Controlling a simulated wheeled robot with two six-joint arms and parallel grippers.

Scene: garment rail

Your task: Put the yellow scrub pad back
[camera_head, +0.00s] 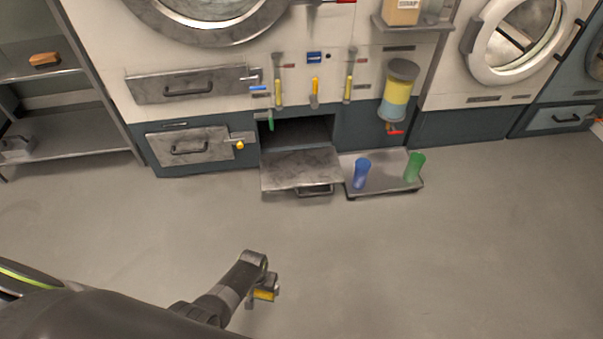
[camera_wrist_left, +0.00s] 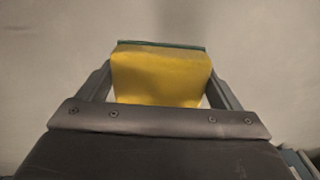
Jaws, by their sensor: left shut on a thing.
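The yellow scrub pad (camera_wrist_left: 160,75) with a dark green edge is between the two fingers of my left gripper (camera_wrist_left: 160,82) in the left wrist view. In the head view the same pad (camera_head: 264,295) shows small at the tip of my left gripper (camera_head: 262,288), low in the picture above bare floor. The left gripper is shut on the pad and well apart from the machines. My right gripper is not in view.
An open compartment with a lowered metal flap (camera_head: 300,168) is at the machine's base. A low tray (camera_head: 385,182) beside it holds a blue cup (camera_head: 361,172) and a green cup (camera_head: 414,166). A metal shelf (camera_head: 70,135) at left holds a brown brush-like object (camera_head: 44,59). The floor between is clear.

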